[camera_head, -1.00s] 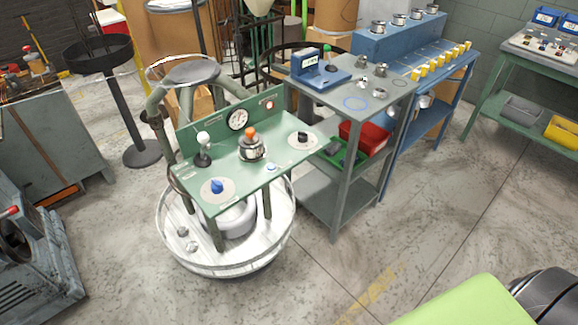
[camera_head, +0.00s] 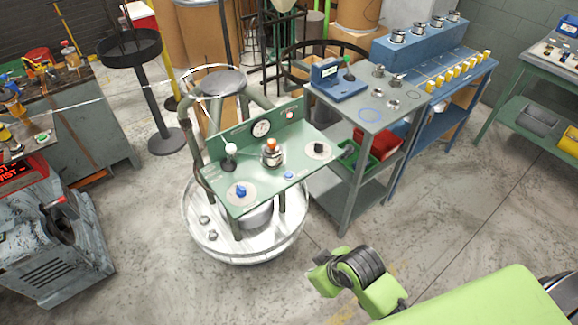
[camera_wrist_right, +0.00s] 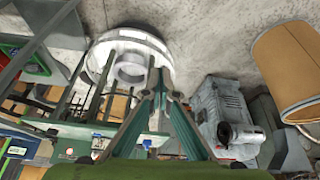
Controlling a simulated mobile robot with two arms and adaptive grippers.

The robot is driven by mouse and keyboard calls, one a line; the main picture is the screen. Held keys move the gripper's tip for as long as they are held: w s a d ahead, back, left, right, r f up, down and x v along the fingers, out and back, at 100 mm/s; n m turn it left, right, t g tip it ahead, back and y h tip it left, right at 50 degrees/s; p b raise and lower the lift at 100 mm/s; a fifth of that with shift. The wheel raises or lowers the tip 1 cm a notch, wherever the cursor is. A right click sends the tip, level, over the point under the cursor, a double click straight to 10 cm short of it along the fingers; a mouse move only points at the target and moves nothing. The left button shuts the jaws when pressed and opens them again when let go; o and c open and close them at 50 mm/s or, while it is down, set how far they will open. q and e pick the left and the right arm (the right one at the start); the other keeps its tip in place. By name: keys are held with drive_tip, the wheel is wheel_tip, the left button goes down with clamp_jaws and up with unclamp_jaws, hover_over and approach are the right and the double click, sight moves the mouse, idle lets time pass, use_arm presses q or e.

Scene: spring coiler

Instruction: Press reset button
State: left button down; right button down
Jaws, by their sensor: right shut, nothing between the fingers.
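A green control panel (camera_head: 262,190) stands over a round white base. On its desk are a small blue button (camera_head: 289,175), a blue knob (camera_head: 241,191), a black knob (camera_head: 319,149), a white-balled lever (camera_head: 230,154) and an orange-topped part (camera_head: 271,150). Its upright back carries a gauge (camera_head: 261,128) and a small reddish button (camera_head: 290,115). I cannot read which one is labelled reset. My right gripper (camera_wrist_right: 160,82) is shut and empty in the right wrist view, which shows the white base (camera_wrist_right: 130,62) beyond the fingers. My left gripper is not in view.
A grey table (camera_head: 345,112) with a blue device stands right of the panel, and a blue bench (camera_head: 440,85) is behind it. A grey machine (camera_head: 50,240) stands at the left. Floor is open in front of the panel; my green right arm is at the lower right.

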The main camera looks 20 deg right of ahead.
drive_tip(key=w+a+r+n+y, duration=0.1)
drive_tip(key=w+a+r+n, duration=0.25)
drive_tip(key=w, duration=0.25)
wheel_tip(320, 180, up, 11)
drive_tip(key=n+t+y+p, duration=0.1)
drive_tip(key=n+t+y, duration=0.1)
drive_tip(key=n+t, duration=0.35)
hover_over(290, 175)
drive_tip(key=n+g, duration=0.1)
drive_tip(key=g, duration=0.1)
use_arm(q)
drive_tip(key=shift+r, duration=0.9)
use_arm(e)
drive_tip(key=shift+s+f, duration=0.1)
drive_tip(key=shift+f, duration=0.1)
